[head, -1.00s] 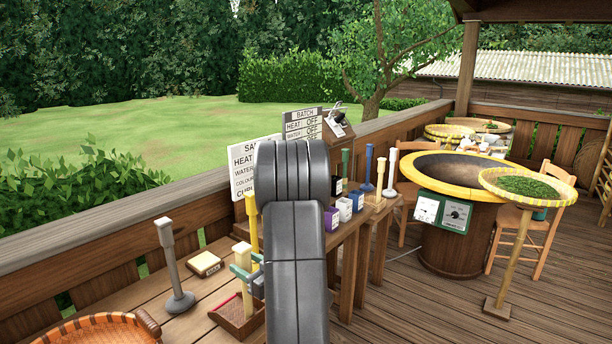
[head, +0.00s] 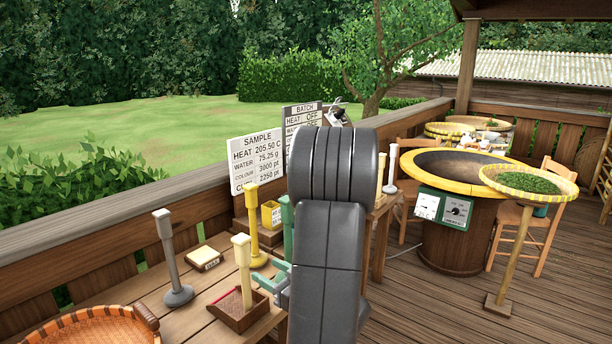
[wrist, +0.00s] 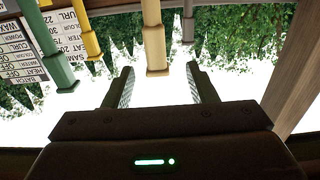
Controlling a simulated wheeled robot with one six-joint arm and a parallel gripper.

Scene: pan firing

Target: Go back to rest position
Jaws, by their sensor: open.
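A cream post (head: 243,270) stands upright in a small reddish-brown tray (head: 230,318) left of the fingers. The cream post (wrist: 155,40) also shows in the inverted wrist view, between the finger lines and apart from both fingers.
A yellow post (head: 253,225), a green post (head: 287,225) and a grey post (head: 170,255) stand on the bench. A sample board (head: 257,160) stands behind. A woven basket (head: 100,328) lies front left. The big pan (head: 460,165) is at right, with open deck in front.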

